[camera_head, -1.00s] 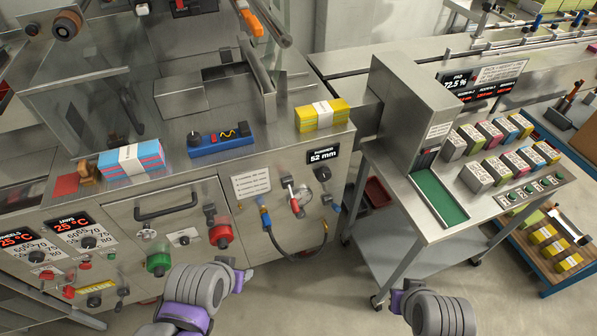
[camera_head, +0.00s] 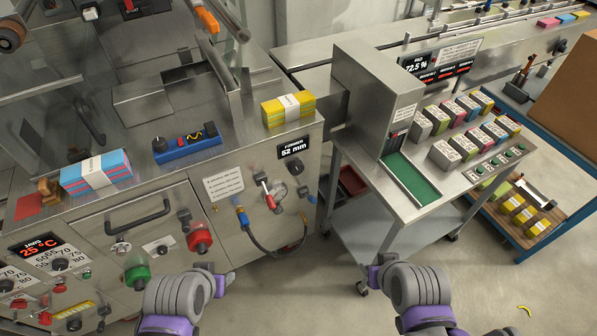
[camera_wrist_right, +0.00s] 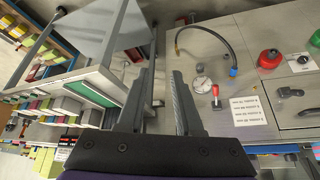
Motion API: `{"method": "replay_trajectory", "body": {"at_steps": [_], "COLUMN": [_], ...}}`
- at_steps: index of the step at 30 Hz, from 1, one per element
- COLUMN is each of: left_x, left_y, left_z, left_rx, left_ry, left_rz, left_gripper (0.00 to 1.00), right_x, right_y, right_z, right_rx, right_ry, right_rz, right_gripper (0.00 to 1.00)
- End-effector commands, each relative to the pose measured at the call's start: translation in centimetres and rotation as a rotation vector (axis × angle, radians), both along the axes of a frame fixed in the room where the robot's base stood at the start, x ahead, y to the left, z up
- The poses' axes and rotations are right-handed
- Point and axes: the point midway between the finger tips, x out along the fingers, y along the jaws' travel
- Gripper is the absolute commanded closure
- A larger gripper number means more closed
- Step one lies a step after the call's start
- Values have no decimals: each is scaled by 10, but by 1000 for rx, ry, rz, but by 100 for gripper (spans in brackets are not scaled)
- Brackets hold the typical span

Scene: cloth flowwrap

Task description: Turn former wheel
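The former station on the machine front has a "FORMER 52 mm" display (camera_head: 297,147) with a black knob (camera_head: 295,167) below it, which appears to be the former wheel. A round gauge (camera_head: 279,190) and a red-handled valve (camera_head: 267,195) sit below and left of the knob. My right gripper (camera_head: 364,284) is low and right of the knob, well apart from it. In the right wrist view its fingers (camera_wrist_right: 160,95) are apart and empty, pointing toward the machine front; I cannot make out the knob there. My left gripper (camera_head: 226,278) is below the panel, holding nothing visible; its fingers are unclear.
A hose (camera_head: 265,247) loops below the gauge. A steel cart (camera_head: 390,215) with a green tray (camera_head: 412,178) and several small packs stands right of the machine. A yellow cloth stack (camera_head: 288,109) lies on the machine top. A banana peel (camera_head: 525,310) lies on the floor.

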Motion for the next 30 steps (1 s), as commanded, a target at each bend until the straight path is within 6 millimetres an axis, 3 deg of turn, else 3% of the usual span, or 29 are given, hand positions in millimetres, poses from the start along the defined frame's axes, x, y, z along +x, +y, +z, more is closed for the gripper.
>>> {"method": "replay_trajectory", "body": {"at_steps": [1,10,15,21,30], "left_x": [-3,-13,-16,-17,-18], "left_y": [0,0,0,0,0], "left_z": [-11,-61,-84,-101,-105], "left_rx": [0,0,0,0,0], "left_ry": [6,26,34,39,40], "left_rz": [0,0,0,0,0], "left_gripper": [50,50,50,50,50], "right_x": [14,151,222,270,296], "right_y": [8,79,110,127,137], "right_z": [-6,-25,-48,-73,-85], "right_rx": [11,45,12,-45,-69], "right_ry": [-25,-349,-541,-680,-719], "right_rz": [40,346,436,468,474], "right_gripper": [55,1,1,1,1]}}
